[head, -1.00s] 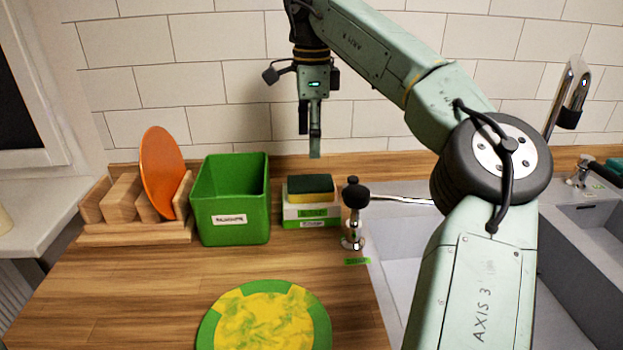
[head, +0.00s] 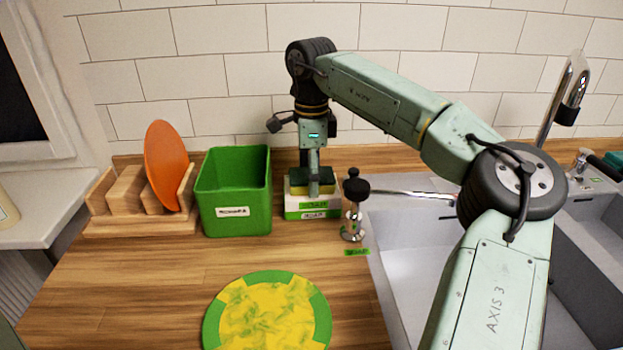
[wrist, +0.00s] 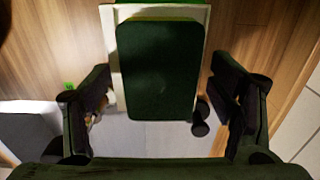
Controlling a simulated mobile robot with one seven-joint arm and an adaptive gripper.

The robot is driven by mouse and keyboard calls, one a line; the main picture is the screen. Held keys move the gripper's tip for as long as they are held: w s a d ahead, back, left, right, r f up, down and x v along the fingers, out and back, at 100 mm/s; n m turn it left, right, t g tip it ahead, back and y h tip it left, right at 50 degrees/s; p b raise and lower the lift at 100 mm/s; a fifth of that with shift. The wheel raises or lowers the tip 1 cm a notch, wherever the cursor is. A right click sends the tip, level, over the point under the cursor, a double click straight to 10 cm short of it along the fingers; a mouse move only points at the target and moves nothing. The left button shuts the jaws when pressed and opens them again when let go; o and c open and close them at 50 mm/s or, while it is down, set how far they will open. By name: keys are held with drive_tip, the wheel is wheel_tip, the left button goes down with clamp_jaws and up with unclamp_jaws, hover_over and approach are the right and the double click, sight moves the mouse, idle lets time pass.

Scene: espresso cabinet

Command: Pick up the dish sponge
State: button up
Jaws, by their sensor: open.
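The dish sponge (head: 327,181) is yellow with a dark green scouring top. It lies on a small white and green holder (head: 312,207) at the back of the counter. In the wrist view the sponge's green top (wrist: 159,70) lies between my open fingers, with a gap on each side. My gripper (head: 314,188) points straight down at the sponge in the head view, and a finger hides part of it. The gripper also shows in the wrist view (wrist: 160,95), open and empty. I cannot tell how far down the fingertips reach beside the sponge.
A green bin (head: 236,195) stands close left of the holder. A black-knobbed tap or dispenser (head: 354,200) stands close right, by the sink (head: 410,240). A wooden rack (head: 140,215) holds an orange plate (head: 166,165). A yellow-green plate (head: 268,315) lies in front. The tiled wall is behind.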

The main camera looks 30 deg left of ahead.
drive_tip(key=shift+c, duration=0.4)
drive_tip(key=c, duration=0.7)
drive_tip(key=shift+r, duration=0.15)
drive_tip(key=shift+c, duration=0.2)
drive_tip(key=shift+r+b, duration=0.4)
drive_tip(key=shift+r, duration=0.25)
drive_tip(key=shift+s+d+r+b, duration=0.15)
drive_tip(key=shift+r+b, duration=0.3)
drive_tip(key=shift+r, duration=0.45)
drive_tip(key=s+d+r+b, duration=0.1)
drive_tip(key=s+d+b, duration=0.4)
drive_tip(key=s+d, duration=0.4)
drive_tip(key=s, duration=0.3)
drive_tip(key=shift+s+d+r, duration=0.25)
drive_tip(key=shift+r, duration=0.05)
